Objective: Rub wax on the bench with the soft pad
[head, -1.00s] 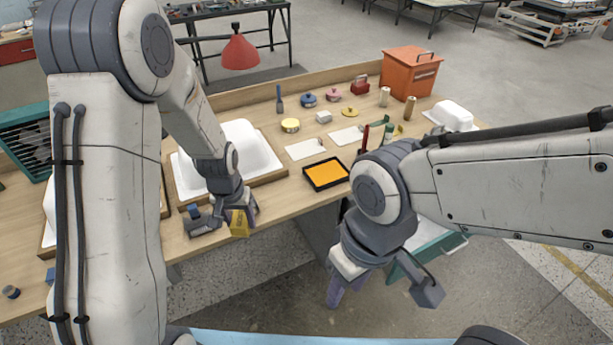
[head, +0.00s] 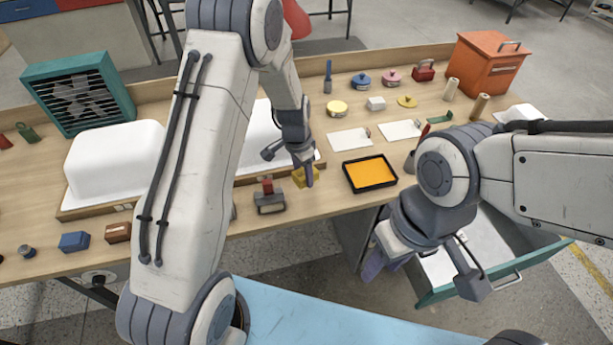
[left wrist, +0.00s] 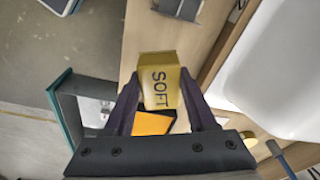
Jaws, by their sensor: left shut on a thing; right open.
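The soft pad is a yellow block marked SOFT (left wrist: 160,88), upright between my left fingers in the left wrist view. My left gripper (head: 306,178) is shut on this pad (head: 298,177) near the bench's front edge, left of the tray. I cannot tell whether the pad touches the bench. The wooden bench (head: 335,205) runs across the head view. A black tray with an orange filling (head: 370,173) lies on it; part also shows in the wrist view beyond the pad. My right gripper (head: 421,273) is open and empty, in front of the bench by the open drawer.
A dark tool with a red part (head: 269,200) stands left of the pad. White tub shells (head: 115,160) on wooden boards lie behind it. Coloured tins, white cards and an orange box (head: 485,75) are right. An open green-edged drawer (head: 495,285) juts out at front right.

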